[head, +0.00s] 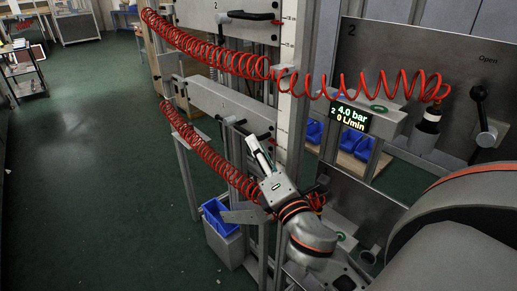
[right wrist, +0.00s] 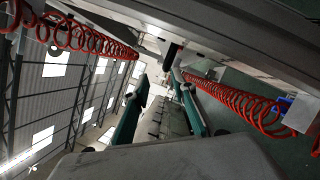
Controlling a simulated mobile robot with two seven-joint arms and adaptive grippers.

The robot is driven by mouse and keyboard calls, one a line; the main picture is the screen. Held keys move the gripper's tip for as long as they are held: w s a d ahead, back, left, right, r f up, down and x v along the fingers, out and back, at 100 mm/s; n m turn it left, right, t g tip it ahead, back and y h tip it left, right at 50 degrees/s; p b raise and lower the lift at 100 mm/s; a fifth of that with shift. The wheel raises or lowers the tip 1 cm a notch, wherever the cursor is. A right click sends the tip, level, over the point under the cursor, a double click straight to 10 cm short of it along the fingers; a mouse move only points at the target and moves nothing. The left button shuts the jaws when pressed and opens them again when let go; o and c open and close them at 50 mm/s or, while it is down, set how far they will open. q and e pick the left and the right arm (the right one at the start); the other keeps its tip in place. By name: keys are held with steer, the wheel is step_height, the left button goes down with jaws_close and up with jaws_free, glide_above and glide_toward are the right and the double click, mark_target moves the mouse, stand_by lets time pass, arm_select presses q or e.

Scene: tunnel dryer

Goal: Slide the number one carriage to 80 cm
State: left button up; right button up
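The number one carriage (head: 205,103) is a grey panel marked 1, below the similar number two carriage (head: 225,22). A black bar handle (head: 238,125) sticks out at its right end. My right gripper (head: 252,142) is just below and beside this handle and looks empty. In the right wrist view, the two teal fingers of my right gripper (right wrist: 162,82) stand apart, with a dark rounded end (right wrist: 171,54), perhaps of the handle, beyond the tips. Contact cannot be told. A pale upright strip (head: 288,60) has marks too small to read. My left gripper is out of view.
A display (head: 349,117) reads 4.0 bar, 0 L/min. A blue bin (head: 219,216) stands below. The green floor (head: 95,150) at left is mostly clear.

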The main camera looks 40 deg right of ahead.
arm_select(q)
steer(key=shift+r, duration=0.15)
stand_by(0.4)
